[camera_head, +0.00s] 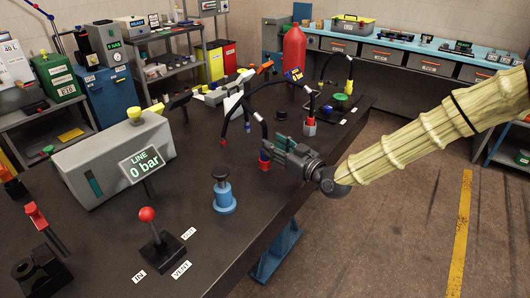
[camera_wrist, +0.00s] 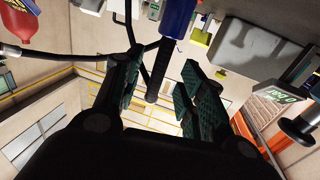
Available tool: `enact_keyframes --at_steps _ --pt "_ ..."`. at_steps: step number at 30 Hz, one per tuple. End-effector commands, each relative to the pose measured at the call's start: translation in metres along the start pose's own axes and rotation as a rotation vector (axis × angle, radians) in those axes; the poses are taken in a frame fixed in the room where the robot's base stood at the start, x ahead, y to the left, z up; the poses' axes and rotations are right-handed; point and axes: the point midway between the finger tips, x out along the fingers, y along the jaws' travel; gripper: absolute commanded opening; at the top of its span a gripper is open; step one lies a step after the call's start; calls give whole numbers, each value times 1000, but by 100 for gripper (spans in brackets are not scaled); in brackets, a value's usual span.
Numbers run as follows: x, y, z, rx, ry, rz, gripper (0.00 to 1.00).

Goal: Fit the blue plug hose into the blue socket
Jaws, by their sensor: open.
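The blue plug (camera_wrist: 178,18) shows at the top of the wrist view, with a dark hose end (camera_wrist: 158,82) running between my fingers. In the head view the blue plug (camera_head: 265,156) is just left of my fingertips, with red beside it and a black hose arching behind. My gripper (camera_head: 279,151) is open around the hose; it also shows in the wrist view (camera_wrist: 160,88). Whether a finger touches the hose I cannot tell. The blue socket (camera_head: 223,196), with a dark top, stands upright on the bench, left of and nearer than my gripper.
The grey LINE unit (camera_head: 112,160) with its 0 bar display stands left on the dark bench. A red-knobbed lever (camera_head: 148,215) is in front. A red plug (camera_head: 310,128), a yellow-ended hose (camera_head: 349,87) and a red bottle (camera_head: 293,52) are behind. Bench between gripper and socket looks clear.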

Motion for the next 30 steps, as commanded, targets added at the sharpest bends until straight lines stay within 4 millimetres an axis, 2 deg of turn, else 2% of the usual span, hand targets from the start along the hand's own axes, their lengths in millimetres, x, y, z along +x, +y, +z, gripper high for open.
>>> enact_keyframes --at_steps 10,20,23,27,30 --pt "41 0 -2 0 1 0 40" --pt "48 0 -1 0 0 0 40" --pt "48 0 -1 0 1 0 26" --pt "48 0 -1 0 1 0 0" --pt "48 0 -1 0 0 0 0"
